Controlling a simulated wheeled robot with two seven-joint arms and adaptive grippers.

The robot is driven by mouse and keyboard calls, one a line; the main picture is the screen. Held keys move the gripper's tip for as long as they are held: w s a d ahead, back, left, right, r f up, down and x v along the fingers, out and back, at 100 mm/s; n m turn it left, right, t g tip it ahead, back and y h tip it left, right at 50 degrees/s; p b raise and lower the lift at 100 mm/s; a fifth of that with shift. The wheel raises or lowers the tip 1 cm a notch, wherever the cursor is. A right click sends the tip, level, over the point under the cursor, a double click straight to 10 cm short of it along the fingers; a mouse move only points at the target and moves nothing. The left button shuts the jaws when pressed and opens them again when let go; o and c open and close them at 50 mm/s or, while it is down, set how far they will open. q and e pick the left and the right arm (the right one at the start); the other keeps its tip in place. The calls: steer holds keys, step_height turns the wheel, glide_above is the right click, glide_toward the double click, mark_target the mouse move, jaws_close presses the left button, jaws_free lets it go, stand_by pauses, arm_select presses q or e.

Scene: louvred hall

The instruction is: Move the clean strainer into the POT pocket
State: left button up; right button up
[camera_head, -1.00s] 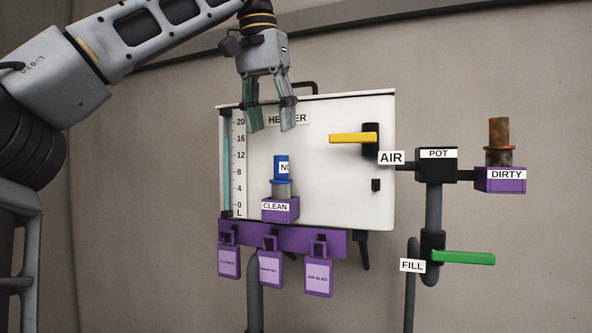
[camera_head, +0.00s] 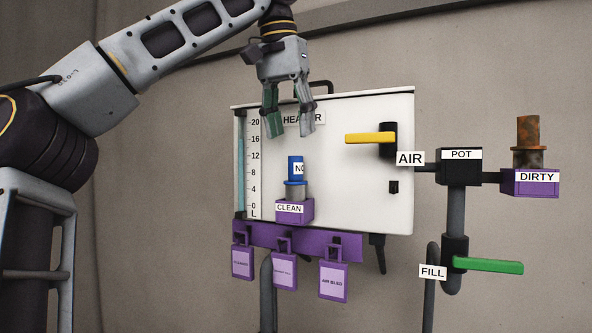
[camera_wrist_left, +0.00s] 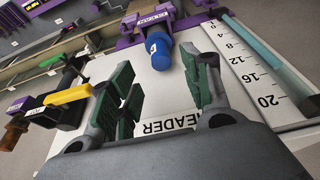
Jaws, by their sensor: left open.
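The clean strainer (camera_head: 295,172), with a blue top and a grey lower part, stands upright in the purple CLEAN holder (camera_head: 308,210) on the white header panel. In the left wrist view its blue end (camera_wrist_left: 159,50) shows beyond the fingers. My left gripper (camera_head: 288,127) is open and empty, above the strainer and pointing down. It also shows in the left wrist view (camera_wrist_left: 168,103). The black POT block (camera_head: 461,170) is on the pipe right of the panel; its pocket opening is not clearly visible. My right gripper is not in view.
A rusty strainer (camera_head: 529,140) stands in the purple DIRTY holder (camera_head: 530,189) at the right. A yellow AIR lever (camera_head: 368,138) sticks out left of its valve. A green FILL lever (camera_head: 488,265) extends right. Purple tags (camera_head: 333,281) hang below the panel.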

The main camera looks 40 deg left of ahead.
mark_target(295, 167)
arm_select(q)
steer(key=shift+b+x, duration=0.5)
steer(key=shift+x, duration=3.95)
steer(key=shift+r+p, duration=0.1)
steer(key=shift+p, duration=0.45)
jaws_close()
